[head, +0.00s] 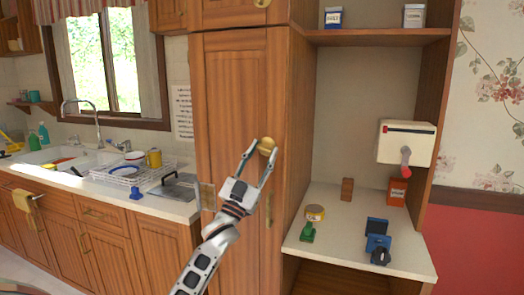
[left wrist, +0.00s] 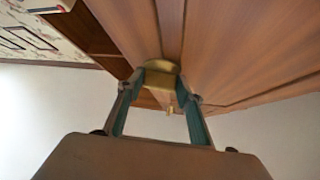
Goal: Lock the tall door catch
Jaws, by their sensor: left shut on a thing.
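The tall door (head: 230,75) is a wooden cabinet door in the middle of the head view, and it looks flush with its frame. A round brass catch (head: 268,144) sits near the door's right edge. My left gripper (head: 264,149) reaches up from below and is shut on the catch, with a finger on each side. In the left wrist view the brass catch (left wrist: 160,68) lies between the fingertips (left wrist: 163,80) against the wood, with a small brass stub below it. The fingers partly hide the catch. My right gripper is in neither view.
A brass handle (head: 269,210) is lower on the door. To the right is an open alcove with a counter (head: 340,245) holding several small items, and a white wall-mounted device (head: 406,143) with a red-knobbed crank. To the left are a dish rack (head: 128,173) and a sink.

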